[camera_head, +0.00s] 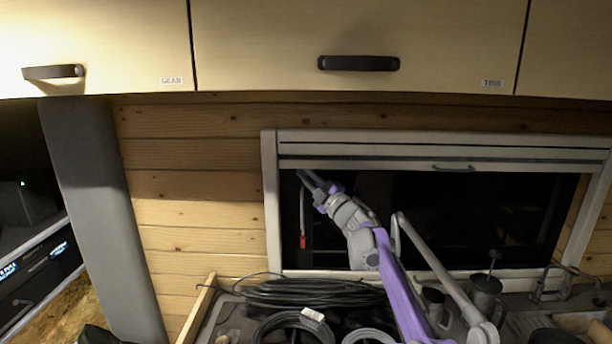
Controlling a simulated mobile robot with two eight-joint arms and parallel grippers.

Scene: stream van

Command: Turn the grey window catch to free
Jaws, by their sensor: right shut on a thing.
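The window (470,215) is a dark pane in a pale frame, with a partly lowered blind at its top. A thin grey upright piece (302,212) with a red lower end stands at the window's left side. My right gripper (308,180) reaches up to the window's upper left corner, at the top of that piece. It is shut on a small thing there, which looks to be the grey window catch. The fingers mostly hide the catch, so its angle cannot be told. My left gripper is not in view.
Overhead lockers (355,30) with dark handles overhang the window. Below it, a worktop holds coiled black cable (310,292), a dark mug (485,295) and other small things. A wooden edge (196,310) bounds the cables at left. A grey pillar (100,215) stands further left.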

